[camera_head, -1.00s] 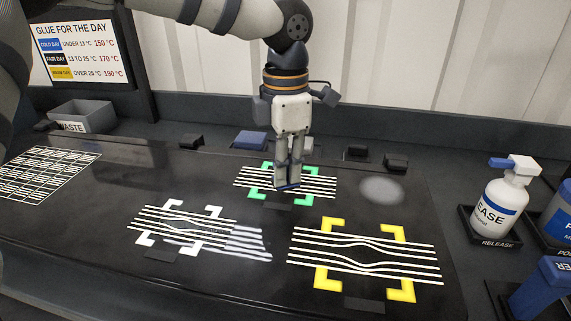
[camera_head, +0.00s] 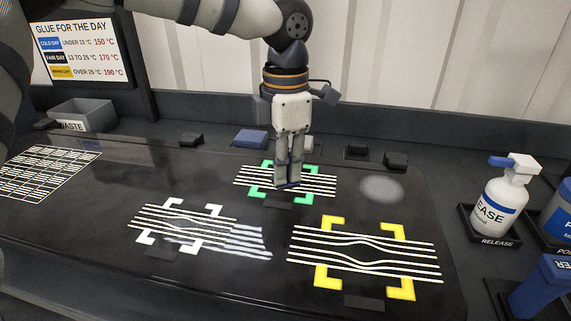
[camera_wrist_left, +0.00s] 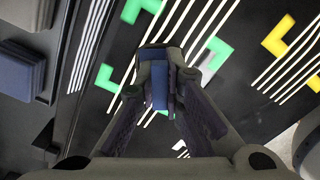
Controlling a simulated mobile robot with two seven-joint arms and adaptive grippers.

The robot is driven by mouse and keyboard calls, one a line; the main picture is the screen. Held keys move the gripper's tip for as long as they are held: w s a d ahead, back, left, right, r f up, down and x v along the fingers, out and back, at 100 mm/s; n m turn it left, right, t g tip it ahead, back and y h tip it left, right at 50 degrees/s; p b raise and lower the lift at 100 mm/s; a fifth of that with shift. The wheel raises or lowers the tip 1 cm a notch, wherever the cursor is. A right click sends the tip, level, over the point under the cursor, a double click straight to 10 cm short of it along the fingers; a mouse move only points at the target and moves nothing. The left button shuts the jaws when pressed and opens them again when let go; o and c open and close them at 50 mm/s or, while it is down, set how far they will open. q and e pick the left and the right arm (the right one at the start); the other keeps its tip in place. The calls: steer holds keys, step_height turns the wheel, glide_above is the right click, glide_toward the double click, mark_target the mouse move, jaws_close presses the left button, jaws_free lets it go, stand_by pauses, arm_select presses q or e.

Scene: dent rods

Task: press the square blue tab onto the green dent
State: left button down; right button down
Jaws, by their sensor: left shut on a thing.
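My left gripper (camera_head: 287,184) points straight down over the green dent (camera_head: 257,191), which is marked by green corner brackets around white stripes. The gripper is shut on the blue tab (camera_wrist_left: 160,80), seen between its fingers in the left wrist view. In the head view only a thin dark blue edge of the tab shows at the fingertips, at the panel or just above it; I cannot tell whether it touches. The fingers hide part of the dent. Green brackets also show in the left wrist view (camera_wrist_left: 217,52). My right gripper is not in view.
White brackets (camera_head: 145,237) and yellow brackets (camera_head: 401,289) mark other striped spots on the dark panel. A blue block (camera_head: 251,139) and dark blocks (camera_head: 397,161) stand along the back. A waste bin (camera_head: 84,115) is at left, a release bottle (camera_head: 502,205) at right.

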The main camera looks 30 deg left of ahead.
arm_select(q)
steer(key=shift+f, duration=0.15)
steer(key=c, duration=1.6)
jaws_free()
steer(key=shift+c, duration=0.2)
